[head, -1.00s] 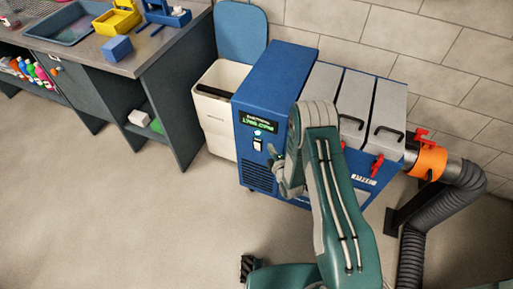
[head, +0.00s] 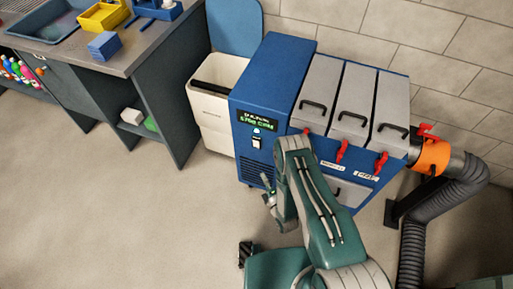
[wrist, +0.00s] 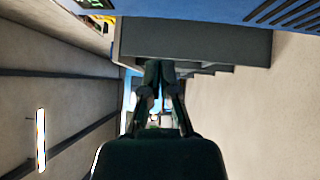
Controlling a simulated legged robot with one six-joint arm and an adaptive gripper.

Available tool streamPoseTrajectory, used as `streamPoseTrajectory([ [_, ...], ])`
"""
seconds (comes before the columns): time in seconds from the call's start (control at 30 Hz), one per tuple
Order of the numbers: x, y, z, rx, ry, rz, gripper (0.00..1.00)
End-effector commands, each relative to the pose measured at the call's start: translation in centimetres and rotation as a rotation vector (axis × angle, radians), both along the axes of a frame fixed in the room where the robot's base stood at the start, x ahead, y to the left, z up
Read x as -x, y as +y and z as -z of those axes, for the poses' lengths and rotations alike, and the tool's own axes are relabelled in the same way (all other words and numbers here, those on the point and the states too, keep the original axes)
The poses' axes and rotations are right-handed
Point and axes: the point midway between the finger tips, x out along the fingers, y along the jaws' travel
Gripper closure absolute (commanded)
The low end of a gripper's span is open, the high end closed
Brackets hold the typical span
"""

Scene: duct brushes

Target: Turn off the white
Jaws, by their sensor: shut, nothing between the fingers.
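A small white switch (head: 256,142) is on the front panel of the blue machine (head: 275,70), just below a dark display (head: 257,118) with green text. A small lit dot sits between display and switch. My gripper (head: 268,198) hangs in front of the machine's front face, lower than the switch and apart from it. In the wrist view my gripper (wrist: 160,68) is shut and empty, and the switch cannot be made out there. Whether the switch is on or off is too small to tell.
Grey lidded units (head: 352,100) with black handles and red latches top the machine. An orange collar (head: 429,157) joins a grey hose (head: 440,205) on the right. A white bin (head: 212,105) and workbench (head: 130,55) stand left.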

Motion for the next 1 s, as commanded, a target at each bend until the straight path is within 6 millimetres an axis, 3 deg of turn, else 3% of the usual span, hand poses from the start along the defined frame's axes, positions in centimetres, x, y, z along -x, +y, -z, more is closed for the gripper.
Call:
streamPoseTrajectory([
  [0.27, -1.9, 1.0, -0.3, 0.0, -0.004, -0.002, 1.0],
  [0.7, -9.3, 4.5, -1.0, 0.0, -0.003, -0.001, 1.0],
  [1.0, -12.6, 3.1, -1.4, 0.0, -0.001, 0.0, 1.0],
])
